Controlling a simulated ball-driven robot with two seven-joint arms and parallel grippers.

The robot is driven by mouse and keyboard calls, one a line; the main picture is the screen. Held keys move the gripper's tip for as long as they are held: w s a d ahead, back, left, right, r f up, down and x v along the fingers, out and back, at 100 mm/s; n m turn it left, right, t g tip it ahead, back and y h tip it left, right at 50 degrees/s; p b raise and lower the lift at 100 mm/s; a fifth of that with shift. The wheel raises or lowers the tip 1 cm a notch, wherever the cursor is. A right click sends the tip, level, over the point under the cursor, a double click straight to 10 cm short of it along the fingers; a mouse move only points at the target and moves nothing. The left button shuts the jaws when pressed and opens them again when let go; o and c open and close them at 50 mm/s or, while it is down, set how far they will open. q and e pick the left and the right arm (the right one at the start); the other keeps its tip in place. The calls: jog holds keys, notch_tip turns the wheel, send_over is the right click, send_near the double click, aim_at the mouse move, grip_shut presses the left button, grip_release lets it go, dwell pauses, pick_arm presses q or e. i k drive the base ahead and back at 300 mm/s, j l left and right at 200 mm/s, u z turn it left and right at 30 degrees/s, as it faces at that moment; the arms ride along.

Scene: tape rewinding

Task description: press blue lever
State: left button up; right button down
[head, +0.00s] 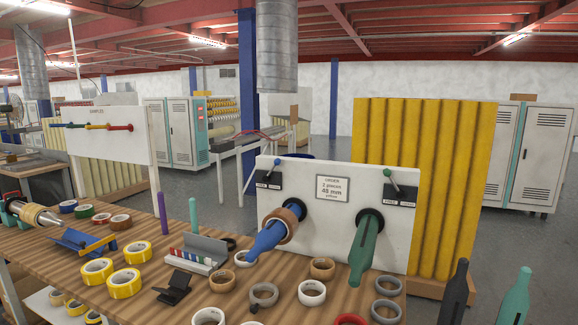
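The blue lever (275,164) is a small stick with a blue ball tip. It stands up from a black labelled box (268,180) at the upper left of a white panel (333,188). Below it, a blue spindle (268,239) sticks out of the panel with a brown tape roll (284,222) around it. A lever with a green ball tip (387,173) stands on a second black box (400,193) at the right, above a bare green spindle (365,248). Neither of my grippers shows in the head view.
The wooden table (190,262) holds several loose tape rolls, including yellow ones (124,283), and a grey holder (200,250). A sign (333,189) on the panel reads 48 mm. Dark (455,295) and teal (515,297) bottle-shaped pieces stand at the lower right.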

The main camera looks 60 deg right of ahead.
aim_at(277, 161)
jog(key=i+j+z, duration=0.25)
jog(key=i+z, duration=0.2)
jog(key=i+j+z, duration=0.4)
jog(key=i, duration=0.1)
